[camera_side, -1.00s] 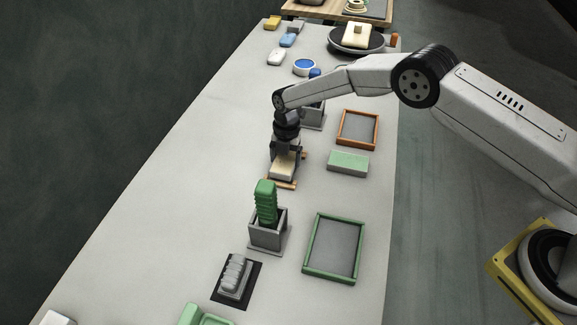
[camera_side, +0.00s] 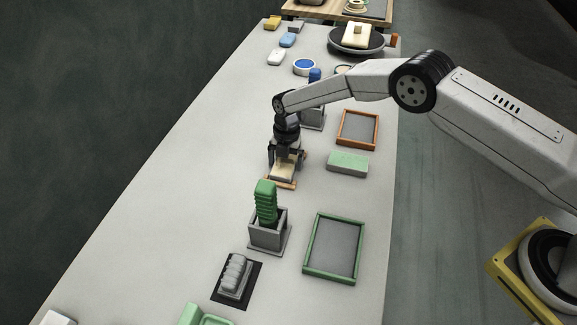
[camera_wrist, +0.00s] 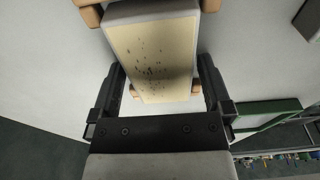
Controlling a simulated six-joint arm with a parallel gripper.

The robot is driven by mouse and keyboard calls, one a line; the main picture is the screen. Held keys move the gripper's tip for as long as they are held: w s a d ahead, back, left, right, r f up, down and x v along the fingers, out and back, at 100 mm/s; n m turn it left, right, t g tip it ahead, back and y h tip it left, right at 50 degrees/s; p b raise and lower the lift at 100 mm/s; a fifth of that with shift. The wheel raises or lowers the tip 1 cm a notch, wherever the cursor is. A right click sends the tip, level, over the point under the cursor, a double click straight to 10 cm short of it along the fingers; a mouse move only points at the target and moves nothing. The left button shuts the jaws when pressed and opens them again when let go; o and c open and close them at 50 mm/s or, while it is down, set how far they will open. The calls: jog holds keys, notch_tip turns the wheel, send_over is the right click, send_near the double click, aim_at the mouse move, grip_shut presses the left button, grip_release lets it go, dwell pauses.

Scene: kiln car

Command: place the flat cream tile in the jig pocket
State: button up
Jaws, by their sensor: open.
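The flat cream tile (camera_wrist: 150,55) fills the top middle of the wrist view, with dark speckles on its face and a grey border. Tan jig blocks (camera_wrist: 90,15) show around it, and it lies between them. Whether it is fully seated cannot be told. In the side view the tile (camera_side: 285,169) is partly hidden under my gripper (camera_side: 286,163), with a tan jig piece (camera_side: 281,183) at its near edge. My gripper is open (camera_wrist: 161,68), one finger on each side of the tile, with a gap visible at both sides.
A grey holder (camera_side: 268,235) with a green stack stands just in front of my gripper. To the right are a green block (camera_side: 348,163), an orange-framed tray (camera_side: 376,130) and a green-framed tray (camera_side: 307,247). The table's left side is clear.

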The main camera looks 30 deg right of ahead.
aim_at(290, 157)
notch_tip(290, 157, up, 12)
jog(key=w+d, duration=0.1)
dwell(0.6)
dwell(0.4)
jog(key=s+d+r+m+t, duration=0.2)
jog(key=s+d+r+m, duration=0.5)
jog(key=s+d+m, duration=0.7)
jog(key=s+m, duration=0.5)
jog(key=s, duration=0.1)
jog(key=s+d+r+m+t+h, duration=0.1)
jog(key=s+d+m, duration=0.1)
jog(key=s+m, duration=0.6)
jog(key=shift+s+d+t, duration=0.3)
jog(key=shift+s, duration=0.25)
